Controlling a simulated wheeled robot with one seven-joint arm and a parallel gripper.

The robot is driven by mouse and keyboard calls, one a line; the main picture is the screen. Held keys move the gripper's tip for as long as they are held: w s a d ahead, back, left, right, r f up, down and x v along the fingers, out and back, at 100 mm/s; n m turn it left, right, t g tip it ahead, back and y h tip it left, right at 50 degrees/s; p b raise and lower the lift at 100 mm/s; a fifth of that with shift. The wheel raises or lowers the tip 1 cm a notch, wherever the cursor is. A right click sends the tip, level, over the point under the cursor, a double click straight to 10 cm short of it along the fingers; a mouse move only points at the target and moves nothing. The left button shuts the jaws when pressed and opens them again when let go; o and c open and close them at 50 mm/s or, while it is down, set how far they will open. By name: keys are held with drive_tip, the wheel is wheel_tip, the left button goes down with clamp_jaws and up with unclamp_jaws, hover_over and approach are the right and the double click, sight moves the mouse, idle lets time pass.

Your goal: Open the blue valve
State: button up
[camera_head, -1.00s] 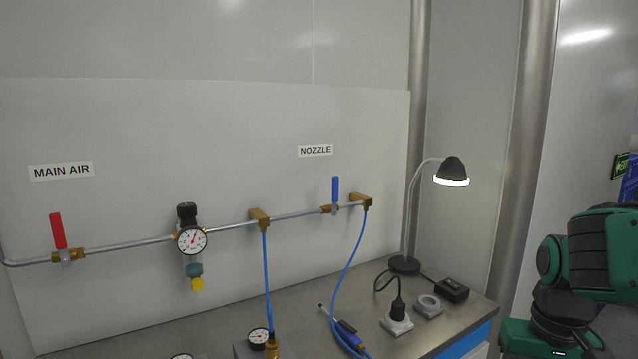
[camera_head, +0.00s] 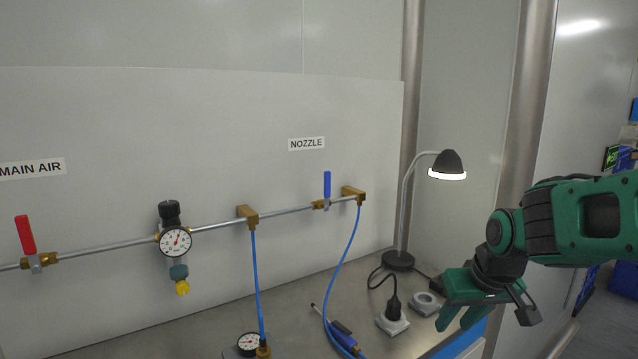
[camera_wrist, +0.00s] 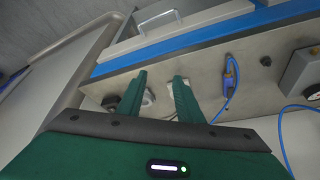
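The blue valve (camera_head: 327,186) is on the wall pipe under the NOZZLE label (camera_head: 307,143) in the head view. Its blue handle points straight up, across the pipe, and its brass body sits on the line. My gripper (camera_head: 457,321) is at the right, over the right end of the bench, lower than the valve and well apart from it. In the wrist view my gripper (camera_wrist: 160,80) has its two green fingers spread with nothing held between them. The wrist view looks down at the bench and does not show the valve.
A lamp (camera_head: 448,165) stands between the valve and my arm. A red valve (camera_head: 26,235) and a pressure gauge (camera_head: 176,241) are further left on the pipe. Blue hoses (camera_head: 344,262) hang down to the bench (camera_head: 290,305). Sockets and a plug (camera_head: 393,316) are near my gripper.

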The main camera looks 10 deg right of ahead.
drive_tip(key=w+a+r+n+t+y, duration=0.1)
drive_tip(key=w+a+r+n+t, duration=0.15)
drive_tip(key=w, duration=0.55)
drive_tip(key=w+a+r+n+t+y, duration=0.1)
drive_tip(key=w+a+r+n+t, duration=0.2)
drive_tip(key=w, duration=0.5)
drive_tip(key=t+y, duration=0.4)
drive_tip(key=t, duration=0.3)
approach(329, 183)
drive_tip(key=shift+n, duration=0.25)
drive_tip(key=x, duration=0.4)
drive_tip(key=shift+r, duration=0.1)
drive_tip(key=x, duration=1)
drive_tip(key=shift+w+a, duration=0.2)
drive_tip(key=shift+w, duration=0.1)
clamp_jaws()
